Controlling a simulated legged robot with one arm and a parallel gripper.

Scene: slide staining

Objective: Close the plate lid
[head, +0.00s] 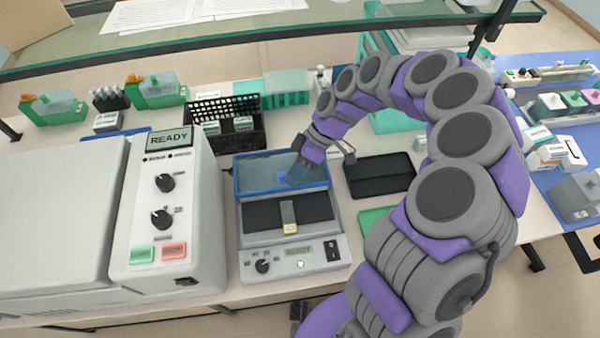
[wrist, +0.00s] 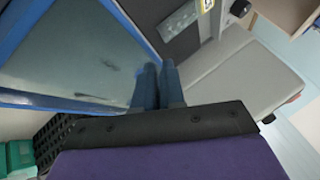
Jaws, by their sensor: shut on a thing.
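The plate lid (head: 255,161) is a clear pane in a blue frame. It stands open at the back of the grey-white plate device (head: 297,262), behind the dark plate (head: 262,214). A small blue knob shows on the pane. My gripper (head: 294,176) is at the lid's right part, with its blue fingers over the pane. In the wrist view, the fingers (wrist: 158,72) are close together beside the lid (wrist: 75,45), which fills the left. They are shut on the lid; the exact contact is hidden. A yellow-labelled slide (head: 289,228) lies on the dark plate.
A large machine with a READY display (head: 170,138) stands close on the left. A black basket (head: 228,125) is behind the lid. A black flat case (head: 379,174) and a green pad (head: 376,220) lie to the right, partly behind my arm. A glass shelf spans the back.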

